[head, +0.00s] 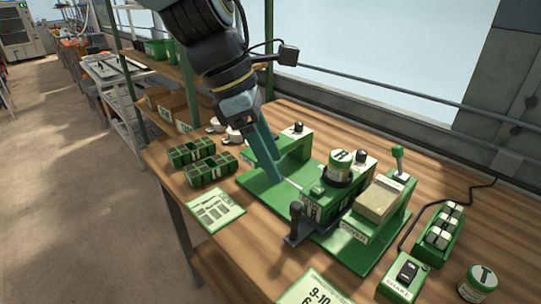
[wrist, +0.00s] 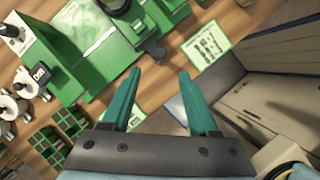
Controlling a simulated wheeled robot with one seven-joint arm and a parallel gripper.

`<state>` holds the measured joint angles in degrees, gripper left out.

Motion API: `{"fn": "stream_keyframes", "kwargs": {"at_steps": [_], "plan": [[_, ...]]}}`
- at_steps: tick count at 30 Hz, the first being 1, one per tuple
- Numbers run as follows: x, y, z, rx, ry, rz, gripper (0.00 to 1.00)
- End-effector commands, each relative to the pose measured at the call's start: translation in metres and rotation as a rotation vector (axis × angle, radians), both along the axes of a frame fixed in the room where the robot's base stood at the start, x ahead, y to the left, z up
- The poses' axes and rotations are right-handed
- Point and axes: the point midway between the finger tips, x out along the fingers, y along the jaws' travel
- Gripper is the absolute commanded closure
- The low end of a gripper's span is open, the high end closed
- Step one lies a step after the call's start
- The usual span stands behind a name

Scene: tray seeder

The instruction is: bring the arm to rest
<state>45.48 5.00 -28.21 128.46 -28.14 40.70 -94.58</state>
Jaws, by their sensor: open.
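My gripper (head: 271,176) hangs from the arm at the upper middle of the head view. Its teal fingers appear over the left part of the green seeder (head: 262,191), and I cannot tell the gap between them. In the wrist view my gripper (wrist: 160,72) is open, with its two fingers apart and nothing between them. The seeder shows at the top left there. A jar with a green lid (head: 340,163) stands on the seeder's block. A black-handled lever (head: 295,218) stands at its front.
Green seed trays (head: 190,151) and a printed sheet (head: 214,210) lie left of the seeder. A SHAKE switch box (head: 404,275), a green rack (head: 440,232) and another jar (head: 478,283) stand on the right. A shelf post (head: 188,83) rises behind. The floor at left is clear.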

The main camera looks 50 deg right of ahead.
Motion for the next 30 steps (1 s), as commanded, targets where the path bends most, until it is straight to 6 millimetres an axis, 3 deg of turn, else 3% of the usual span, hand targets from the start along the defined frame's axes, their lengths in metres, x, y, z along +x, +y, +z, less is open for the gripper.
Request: {"fn": "stream_keyframes", "kwargs": {"at_steps": [14,17,20,23,27,30], "plan": [[0.000,0.000,0.000,0.000,0.000,0.000,0.39],[0.009,0.003,-0.002,-0.004,-0.014,-0.006,0.39],[0.041,0.015,-0.009,-0.016,-0.067,-0.033,0.39],[0.093,0.044,-0.021,-0.027,-0.159,-0.095,0.39],[0.170,0.110,-0.039,-0.012,-0.308,-0.231,0.39],[0.212,0.169,-0.051,0.023,-0.398,-0.349,0.39]]}}
